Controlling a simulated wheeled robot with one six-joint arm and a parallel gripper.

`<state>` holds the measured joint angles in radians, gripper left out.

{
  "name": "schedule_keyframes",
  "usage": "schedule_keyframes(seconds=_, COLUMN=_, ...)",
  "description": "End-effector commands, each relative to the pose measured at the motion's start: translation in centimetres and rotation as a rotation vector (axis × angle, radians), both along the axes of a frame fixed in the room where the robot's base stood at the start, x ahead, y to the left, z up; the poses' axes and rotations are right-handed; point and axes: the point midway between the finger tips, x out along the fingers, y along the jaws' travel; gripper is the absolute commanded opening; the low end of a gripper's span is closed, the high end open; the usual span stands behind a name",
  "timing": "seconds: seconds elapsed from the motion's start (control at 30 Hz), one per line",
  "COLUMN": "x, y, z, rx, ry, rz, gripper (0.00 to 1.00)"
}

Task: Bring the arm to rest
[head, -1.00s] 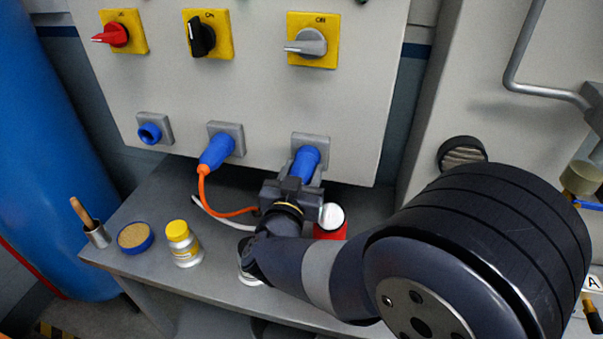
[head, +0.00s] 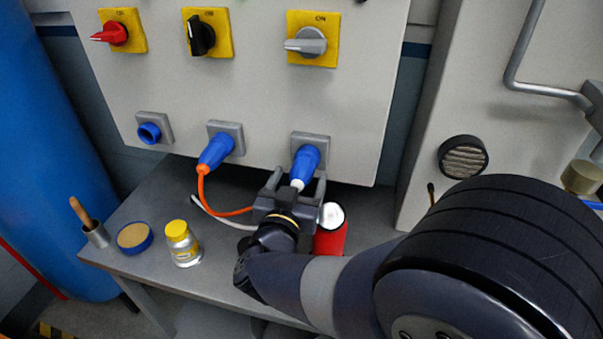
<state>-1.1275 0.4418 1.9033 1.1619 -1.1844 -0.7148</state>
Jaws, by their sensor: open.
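My gripper (head: 294,187) is open, just in front of and below the right blue plug (head: 306,162). Its two fingers stand either side of the plug's white tail end, and the plug sits in the right socket (head: 312,144) of the panel. I cannot tell whether a finger touches the tail. My arm reaches in from the lower right and hides part of the shelf.
A red can (head: 330,238) stands close right of my gripper. An orange cable (head: 228,211) hangs from the middle blue plug (head: 216,152).

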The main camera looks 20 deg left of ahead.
Motion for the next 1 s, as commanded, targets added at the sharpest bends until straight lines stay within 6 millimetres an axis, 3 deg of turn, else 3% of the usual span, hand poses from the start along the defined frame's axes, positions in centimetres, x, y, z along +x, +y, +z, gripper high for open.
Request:
schedule_keyframes(seconds=0.2, x=-4.4, y=-0.4, z=0.0, rx=0.001, ry=-0.001, rz=0.005, gripper=0.72)
schedule_keyframes(seconds=0.4, x=-6.9, y=-0.7, z=0.0, rx=0.001, ry=0.0, rz=0.003, gripper=0.72)
schedule_keyframes(seconds=0.6, x=-7.8, y=-0.9, z=0.0, rx=-0.001, ry=-0.001, rz=0.0, gripper=0.72)
schedule_keyframes(seconds=1.0, x=-7.5, y=-0.9, z=0.0, rx=0.0, ry=-0.001, rz=-0.002, gripper=0.72)
